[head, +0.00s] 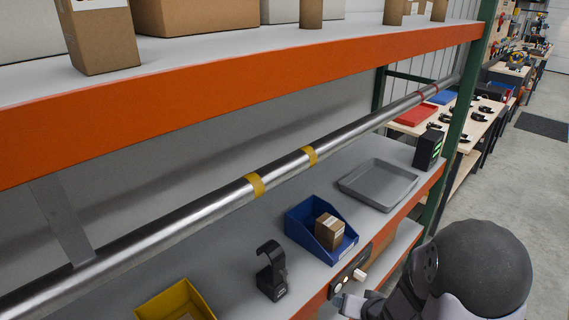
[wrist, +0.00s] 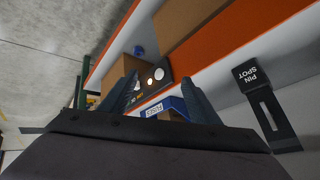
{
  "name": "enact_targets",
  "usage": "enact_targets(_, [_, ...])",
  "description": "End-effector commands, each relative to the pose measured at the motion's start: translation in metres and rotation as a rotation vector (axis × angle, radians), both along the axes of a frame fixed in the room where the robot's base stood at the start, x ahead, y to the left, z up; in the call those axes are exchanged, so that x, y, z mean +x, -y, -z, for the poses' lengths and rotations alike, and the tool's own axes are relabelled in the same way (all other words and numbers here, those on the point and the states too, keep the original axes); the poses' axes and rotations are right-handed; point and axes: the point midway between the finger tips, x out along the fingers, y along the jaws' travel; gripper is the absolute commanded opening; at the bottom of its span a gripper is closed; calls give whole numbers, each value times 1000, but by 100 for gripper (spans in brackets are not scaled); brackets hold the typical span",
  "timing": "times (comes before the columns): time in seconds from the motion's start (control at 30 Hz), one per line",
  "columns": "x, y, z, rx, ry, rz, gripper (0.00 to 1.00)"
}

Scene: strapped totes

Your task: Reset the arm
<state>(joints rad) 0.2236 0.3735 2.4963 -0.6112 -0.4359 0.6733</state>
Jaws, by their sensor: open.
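My gripper (wrist: 160,78) is open in the wrist view, its two dark fingers apart with nothing held between them. In the head view my gripper (head: 352,303) is at the lower right, partly cut off by the frame's edge, just in front of the lower shelf's edge. A dark panel with round lights (wrist: 152,78) shows between and beyond the fingers. It also shows in the head view (head: 350,272), on the shelf front close to my gripper. No contact is visible.
On the lower shelf are a blue bin (head: 306,241) holding a small box (head: 329,231), a black hooked stand (head: 271,270), a yellow bin (head: 165,301) and a grey tray (head: 378,184). A metal pipe (head: 200,207) runs above.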

Motion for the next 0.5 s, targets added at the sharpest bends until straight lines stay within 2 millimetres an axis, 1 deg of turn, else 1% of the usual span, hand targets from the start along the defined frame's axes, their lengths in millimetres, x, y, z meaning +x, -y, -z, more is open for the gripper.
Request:
enact_targets(0.03, [-7,5,-6,-58,-35,-1,56])
enact_targets(0.1, [-22,13,-10,-132,-105,-4,56])
enact_targets(0.17, [-38,17,-15,-181,-168,-11,56])
enact_targets(0.23, [-58,18,-20,-222,-247,-25,56])
enact_targets(0.37, [-100,10,-31,-255,-392,-73,56])
enact_targets(0.4, [-112,6,-35,-255,-433,-89,56])
enact_targets(0.5, [-140,-6,-43,-244,-519,-141,56])
